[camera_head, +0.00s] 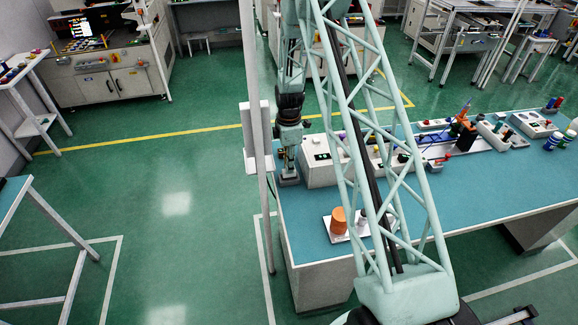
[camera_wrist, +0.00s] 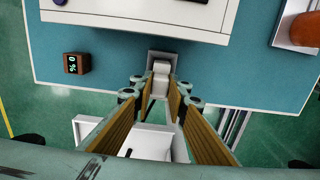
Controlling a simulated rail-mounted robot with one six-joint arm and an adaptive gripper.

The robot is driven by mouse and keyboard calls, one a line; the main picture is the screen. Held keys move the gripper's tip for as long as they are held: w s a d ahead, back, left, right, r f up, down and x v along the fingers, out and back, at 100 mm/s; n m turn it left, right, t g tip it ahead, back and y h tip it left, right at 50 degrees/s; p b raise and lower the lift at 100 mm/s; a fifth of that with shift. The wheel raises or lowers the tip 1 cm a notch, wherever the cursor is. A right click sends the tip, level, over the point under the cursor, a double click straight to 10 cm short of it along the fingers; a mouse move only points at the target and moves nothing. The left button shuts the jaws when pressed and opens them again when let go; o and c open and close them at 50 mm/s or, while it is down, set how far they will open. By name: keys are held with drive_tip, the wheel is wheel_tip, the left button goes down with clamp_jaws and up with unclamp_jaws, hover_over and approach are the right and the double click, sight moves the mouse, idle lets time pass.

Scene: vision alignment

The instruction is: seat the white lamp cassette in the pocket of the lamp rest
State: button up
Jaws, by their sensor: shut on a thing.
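In the wrist view my gripper (camera_wrist: 160,84) points down at the blue table top, its tan-padded fingers closed on the white lamp cassette (camera_wrist: 160,68). The cassette lies at a grey block (camera_wrist: 165,56), which looks like the lamp rest; its pocket is hidden by the cassette and fingers. I cannot tell whether the cassette is inside the pocket or just above it. In the head view my gripper (camera_head: 289,172) is low over the table's left end, with the grey block below it; the cassette is too small to make out there.
A white control box (camera_head: 319,170) stands close beside the gripper. A small dark display box (camera_wrist: 75,63) is on the table. An orange cylinder (camera_head: 338,220) stands on a white tray nearer the front edge. A white panel on a post (camera_head: 257,135) is just left of the table.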

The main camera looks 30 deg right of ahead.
drive_tip(key=shift+f+b, duration=1.4)
drive_tip(key=shift+f, duration=0.1)
idle(2.3)
drive_tip(key=o, duration=1.4)
drive_tip(key=shift+r, duration=0.2)
drive_tip(key=shift+r+p, duration=0.75)
drive_tip(key=shift+r, duration=2.55)
